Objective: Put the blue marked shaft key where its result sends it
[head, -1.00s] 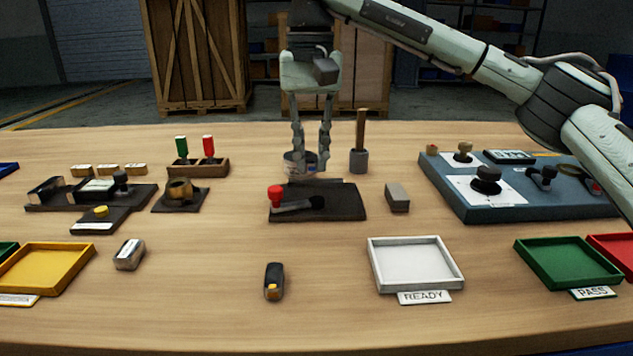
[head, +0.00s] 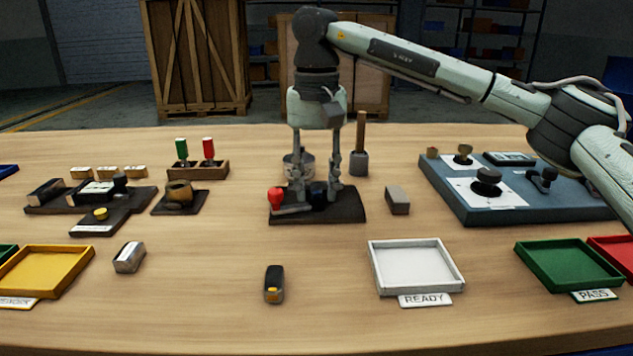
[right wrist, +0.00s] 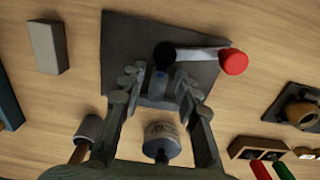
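A toggle-clamp fixture (head: 346,207) with a dark plate and a red-knobbed lever (head: 275,196) stands mid-table. In the right wrist view a small grey block with a bluish patch (right wrist: 158,84) sits at the fixture beside the lever's black end; it looks like the blue marked shaft key, partly hidden. My right gripper (head: 316,188) points down over the fixture, its fingers apart on either side of this block. It also shows in the right wrist view (right wrist: 157,88); whether the fingers touch the block is unclear. My left gripper is out of view.
White READY tray (head: 375,268), green PASS tray (head: 565,262) and yellow tray (head: 50,268) line the front. A yellow-marked dark key (head: 274,284) and a silver-topped block (head: 129,257) lie between. A blue test panel (head: 465,210) is right; a cup (head: 306,160) stands behind the fixture.

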